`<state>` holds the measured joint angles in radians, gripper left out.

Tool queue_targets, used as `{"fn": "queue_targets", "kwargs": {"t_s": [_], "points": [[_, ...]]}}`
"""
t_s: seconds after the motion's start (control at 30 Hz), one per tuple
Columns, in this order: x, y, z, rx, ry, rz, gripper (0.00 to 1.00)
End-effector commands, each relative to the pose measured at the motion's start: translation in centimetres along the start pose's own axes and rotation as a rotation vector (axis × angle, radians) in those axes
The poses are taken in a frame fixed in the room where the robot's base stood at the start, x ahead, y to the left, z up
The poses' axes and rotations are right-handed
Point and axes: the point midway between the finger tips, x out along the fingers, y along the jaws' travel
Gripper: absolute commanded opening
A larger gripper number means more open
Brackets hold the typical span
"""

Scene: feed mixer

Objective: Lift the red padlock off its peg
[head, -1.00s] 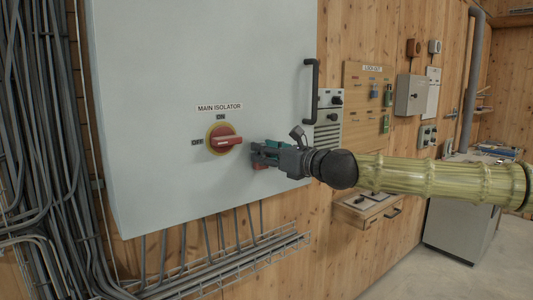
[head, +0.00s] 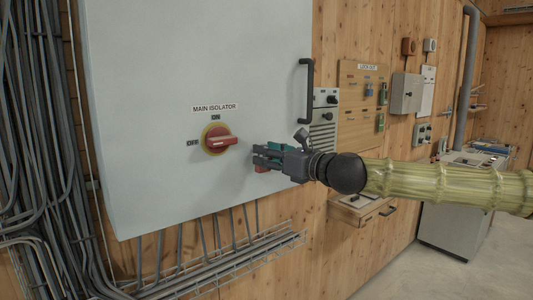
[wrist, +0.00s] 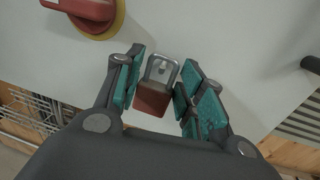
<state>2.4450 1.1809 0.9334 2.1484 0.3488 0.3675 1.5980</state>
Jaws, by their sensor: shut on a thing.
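The red padlock (wrist: 152,100) sits between the two teal-padded fingers of my gripper (wrist: 155,95) in the wrist view, its silver shackle (wrist: 161,68) toward the top of the picture. A small pale shape shows inside the shackle loop; I cannot tell whether it is the peg. In the head view my gripper (head: 268,157) is shut on the padlock in front of the grey cabinet door, right of the isolator switch. Only a bit of the padlock's red body (head: 262,169) shows below the fingers there.
The red isolator handle (head: 221,141) on its yellow disc is close to the left of my gripper. A black door handle (head: 312,91) stands out at upper right. A lockout board (head: 350,105) hangs further right. Cable trays (head: 225,262) run below the cabinet.

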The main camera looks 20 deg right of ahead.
Motion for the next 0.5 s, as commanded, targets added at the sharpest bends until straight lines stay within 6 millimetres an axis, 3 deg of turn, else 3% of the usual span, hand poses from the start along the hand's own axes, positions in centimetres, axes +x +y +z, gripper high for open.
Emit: {"fn": "queue_targets", "kwargs": {"t_s": [0.5], "points": [[-1.7,0.4,0.0,0.001,0.0,0.0,0.14]]}}
